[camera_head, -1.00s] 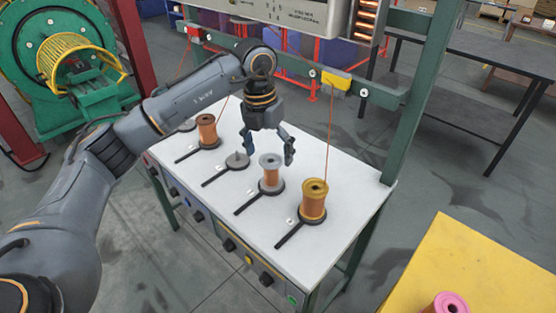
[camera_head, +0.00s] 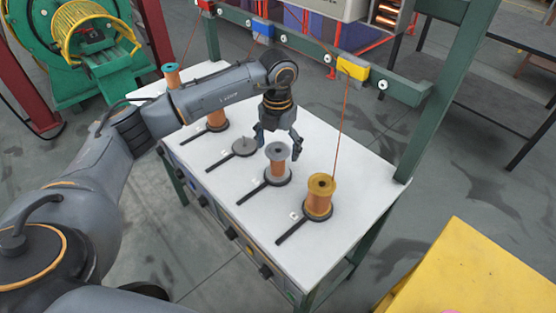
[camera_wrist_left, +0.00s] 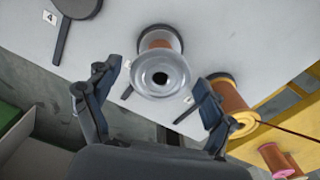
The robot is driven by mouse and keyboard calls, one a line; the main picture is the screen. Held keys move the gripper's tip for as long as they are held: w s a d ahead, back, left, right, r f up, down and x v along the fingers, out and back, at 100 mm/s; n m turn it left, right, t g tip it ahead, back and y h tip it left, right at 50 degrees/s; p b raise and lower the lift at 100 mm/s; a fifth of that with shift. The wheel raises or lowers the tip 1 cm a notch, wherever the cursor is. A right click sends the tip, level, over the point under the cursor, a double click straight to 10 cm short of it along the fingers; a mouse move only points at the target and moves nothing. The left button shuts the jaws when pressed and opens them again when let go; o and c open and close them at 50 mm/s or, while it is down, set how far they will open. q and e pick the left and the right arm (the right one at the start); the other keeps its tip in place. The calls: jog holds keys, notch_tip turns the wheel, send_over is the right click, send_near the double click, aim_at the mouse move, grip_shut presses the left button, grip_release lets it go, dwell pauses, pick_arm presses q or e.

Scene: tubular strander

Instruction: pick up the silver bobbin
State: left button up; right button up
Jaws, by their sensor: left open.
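The silver bobbin (camera_head: 277,158) has grey flanges and copper-coloured wire. It stands upright on a dark round holder with a handle on the white table (camera_head: 330,150). My left gripper (camera_head: 279,145) is open above and just behind it in the head view, with its fingers pointing down. In the left wrist view the silver bobbin (camera_wrist_left: 161,74) shows its top flange and dark centre hole, beyond and between the open fingers of the left gripper (camera_wrist_left: 155,100). The fingers do not appear to touch it. My right gripper is not in view.
A gold bobbin (camera_head: 319,196) stands close to the right, with a wire rising to a yellow block (camera_head: 352,67). An empty holder (camera_head: 244,146) lies to the left. Another copper-wound bobbin (camera_head: 217,121) is partly behind my arm. A green post (camera_head: 440,90) rises at the right.

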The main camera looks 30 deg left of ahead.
pick_arm(q)
notch_tip(320, 180, down, 4)
jog(key=shift+r+p, duration=0.1)
jog(key=shift+p, duration=0.5)
jog(key=shift+f, duration=0.55)
jog(key=c, duration=1.2)
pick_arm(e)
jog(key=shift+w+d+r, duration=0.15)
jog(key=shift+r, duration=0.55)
